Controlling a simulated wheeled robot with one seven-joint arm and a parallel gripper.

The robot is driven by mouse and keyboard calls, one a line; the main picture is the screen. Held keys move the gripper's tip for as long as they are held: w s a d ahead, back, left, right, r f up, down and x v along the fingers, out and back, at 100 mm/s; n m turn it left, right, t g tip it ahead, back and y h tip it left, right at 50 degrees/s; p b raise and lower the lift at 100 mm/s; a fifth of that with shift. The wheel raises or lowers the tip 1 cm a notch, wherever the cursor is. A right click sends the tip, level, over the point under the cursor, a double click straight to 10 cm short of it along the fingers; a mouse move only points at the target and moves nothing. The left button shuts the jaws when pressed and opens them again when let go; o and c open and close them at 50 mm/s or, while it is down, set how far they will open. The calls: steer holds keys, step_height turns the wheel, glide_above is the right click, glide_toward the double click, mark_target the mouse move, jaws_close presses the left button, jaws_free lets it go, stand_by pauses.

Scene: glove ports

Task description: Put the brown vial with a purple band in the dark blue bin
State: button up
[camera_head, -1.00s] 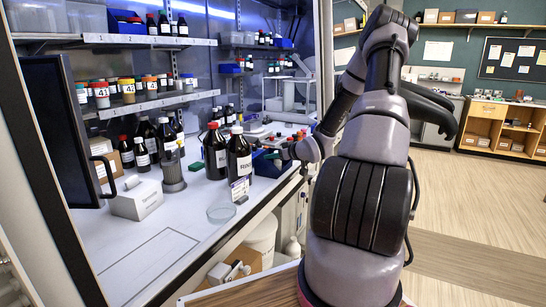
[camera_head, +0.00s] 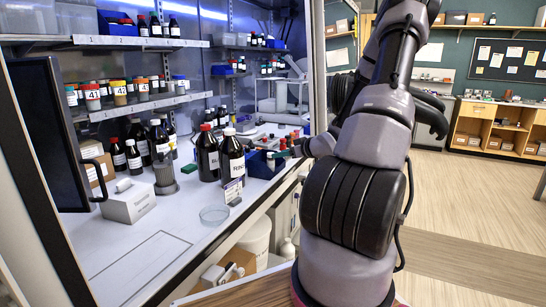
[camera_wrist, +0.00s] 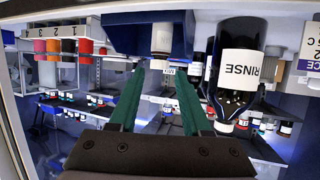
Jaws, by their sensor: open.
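I cannot pick out the brown vial with a purple band in either view; several small dark vials stand on the shelves, too small to read. My gripper (camera_head: 276,154) is over the bench bin's right side, partly hidden by my arm. In the wrist view, which looks upside down, my gripper (camera_wrist: 157,85) has its green fingers apart with nothing between them. A dark blue bin (camera_wrist: 118,38) shows beyond them.
Two large dark bottles (camera_head: 231,160) stand left of my gripper. A clear dish (camera_head: 214,215) and a white box (camera_head: 128,203) lie nearer on the bench. A bottle labelled RINSE (camera_wrist: 238,66) is close to the right finger in the wrist view. The bench's front left is clear.

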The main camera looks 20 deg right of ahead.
steer(key=s+a+r+m+g+h, duration=0.25)
steer(key=s+r+h, duration=0.2)
steer(key=r, duration=0.45)
steer(key=s+a+r+m+g+h, duration=0.25)
steer(key=s+r, duration=0.35)
steer(key=r, duration=0.3)
steer(key=s+a+r+m+y, duration=0.1)
steer(key=s+a+r+y, duration=0.1)
steer(key=s+a+r, duration=0.2)
steer(key=s+a+r+m+y, duration=0.2)
steer(key=s+a+r, duration=0.2)
steer(key=s+a, duration=0.6)
steer(key=s, duration=0.3)
steer(key=shift+s+a+g+y, duration=0.15)
steer(key=shift+g+y, duration=0.25)
steer(key=shift+r, duration=0.1)
